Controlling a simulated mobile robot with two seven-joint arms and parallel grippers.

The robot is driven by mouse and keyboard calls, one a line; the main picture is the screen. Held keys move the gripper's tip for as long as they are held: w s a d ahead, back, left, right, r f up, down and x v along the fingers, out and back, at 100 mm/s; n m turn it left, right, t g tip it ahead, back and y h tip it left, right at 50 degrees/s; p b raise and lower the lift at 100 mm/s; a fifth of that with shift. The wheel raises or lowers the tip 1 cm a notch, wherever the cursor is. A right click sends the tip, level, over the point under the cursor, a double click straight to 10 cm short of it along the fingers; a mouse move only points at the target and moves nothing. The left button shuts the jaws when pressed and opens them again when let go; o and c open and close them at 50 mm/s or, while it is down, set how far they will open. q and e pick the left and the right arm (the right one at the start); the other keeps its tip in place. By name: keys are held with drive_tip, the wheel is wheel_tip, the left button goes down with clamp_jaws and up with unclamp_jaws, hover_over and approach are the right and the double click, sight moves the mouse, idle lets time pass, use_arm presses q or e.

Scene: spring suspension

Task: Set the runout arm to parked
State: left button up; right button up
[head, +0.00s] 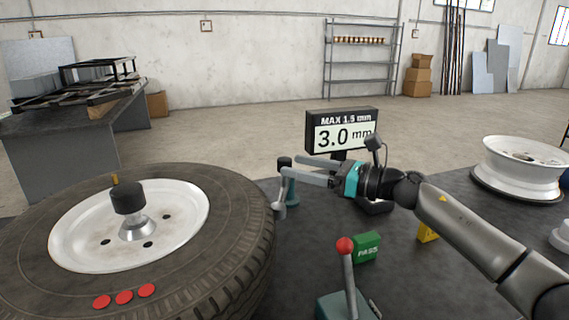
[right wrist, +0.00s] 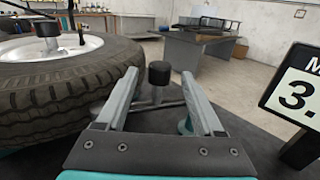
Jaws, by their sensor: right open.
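The runout arm shows as a grey link with a black knob (head: 285,162) on a teal post (head: 292,190), beside the right edge of the tyre. Its grey tip (head: 279,209) hangs close to the tyre; I cannot tell whether they touch. My right gripper (head: 291,166) is open, its fingers reaching left toward the knob. In the right wrist view the knob (right wrist: 158,73) appears between the two fingertips, not gripped; whether it lies fully between them in depth is unclear. My left gripper is out of view.
A wheel with a white rim (head: 75,230) and tyre (head: 235,210) fills the left. A display (head: 342,130) reads 3.0 mm under MAX 1.5 mm. A red-knobbed lever (head: 345,246), a green PASS block (head: 367,246), a yellow block (head: 428,232) and a bare rim (head: 520,165) stand nearby.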

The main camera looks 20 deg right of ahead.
sight(291, 165)
drive_tip(key=shift+x, duration=1.9)
clamp_jaws()
